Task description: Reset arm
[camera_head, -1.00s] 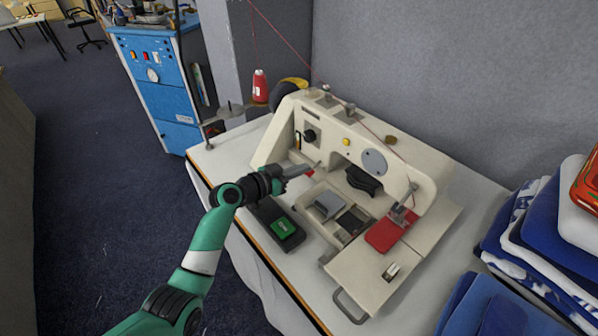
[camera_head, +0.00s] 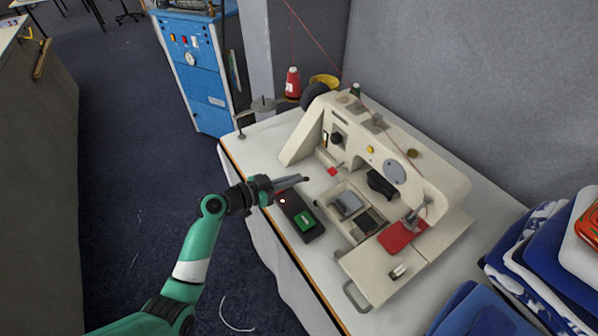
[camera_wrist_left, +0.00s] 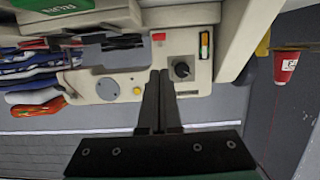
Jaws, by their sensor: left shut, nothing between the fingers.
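My left gripper (camera_head: 305,179) is on the end of the green arm in the head view. Its fingers are together with nothing between them. It hangs over the near-left edge of the table, above the far end of the black switch box (camera_head: 303,222) with the green button and left of the sewing machine (camera_head: 372,150). In the left wrist view the shut fingers (camera_wrist_left: 161,75) point at the machine's cream body (camera_wrist_left: 120,88), beside its black knob (camera_wrist_left: 182,69). My right gripper is in no view.
The sewing machine fills the middle of the white table (camera_head: 262,145). Folded blue and white cloths (camera_head: 525,260) are stacked at right. A red thread spool (camera_head: 293,82) stands behind the machine. A blue cabinet (camera_head: 197,70) stands beyond; open floor lies left.

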